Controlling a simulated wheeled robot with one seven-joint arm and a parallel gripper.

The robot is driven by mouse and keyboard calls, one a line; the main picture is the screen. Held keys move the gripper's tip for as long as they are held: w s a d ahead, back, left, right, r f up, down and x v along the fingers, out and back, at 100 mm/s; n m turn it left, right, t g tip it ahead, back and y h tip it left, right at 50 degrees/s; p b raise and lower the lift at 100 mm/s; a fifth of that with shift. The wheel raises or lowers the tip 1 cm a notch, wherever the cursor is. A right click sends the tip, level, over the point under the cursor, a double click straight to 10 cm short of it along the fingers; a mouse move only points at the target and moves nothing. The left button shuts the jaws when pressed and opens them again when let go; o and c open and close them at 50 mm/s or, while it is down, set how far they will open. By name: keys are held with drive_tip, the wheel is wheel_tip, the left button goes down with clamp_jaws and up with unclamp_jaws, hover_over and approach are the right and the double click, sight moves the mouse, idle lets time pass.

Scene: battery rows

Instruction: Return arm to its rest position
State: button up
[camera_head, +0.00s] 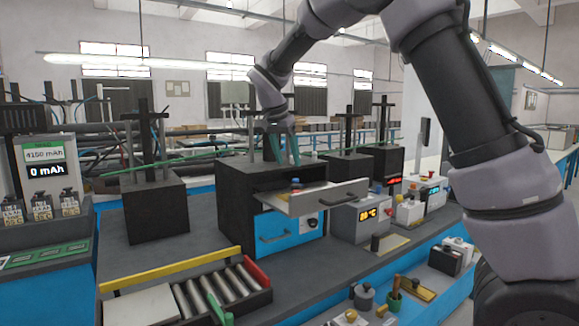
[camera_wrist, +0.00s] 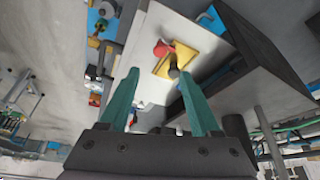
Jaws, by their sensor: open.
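My gripper (camera_head: 285,155) hangs above and just behind the black cabinet (camera_head: 232,190) in the middle of the bench, its green fingers pointing down. In the wrist view my gripper (camera_wrist: 160,85) has its two green fingers spread apart with nothing held between them. My arm arches from the right side over to the cabinet. The light drawer (camera_head: 330,197) at the cabinet's top is pulled out, with a small blue and orange item (camera_head: 296,184) at its edge. The wrist view shows yellow pieces (camera_wrist: 178,60) and a red piece (camera_wrist: 161,48) on a pale surface.
A dark block with posts (camera_head: 155,210) stands left of the cabinet. A rack of grey cylinders (camera_head: 225,288) lies in front. A mAh display (camera_head: 45,165) is at far left. The space above the bench front is clear.

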drive_tip(key=s+d+r+n+y, duration=0.1)
drive_tip(key=s+d+r+y, duration=0.15)
drive_tip(key=s+d, duration=0.45)
drive_tip(key=s+d+r+y, duration=0.2)
drive_tip(key=s+d+r, duration=0.2)
drive_tip(key=d, duration=0.6)
drive_tip(key=s+d+t, duration=0.1)
drive_tip(key=s+d, duration=0.2)
drive_tip(key=s, duration=0.5)
drive_tip(key=s+d+f+n+t, duration=0.1)
drive_tip(key=s+d, duration=0.3)
drive_tip(key=s, duration=0.4)
drive_tip(key=shift+s+d+n+t, duration=0.2)
drive_tip(key=shift+s+n+t, duration=0.1)
drive_tip(key=shift+t, duration=0.5)
drive_tip(key=shift+w+f, duration=0.1)
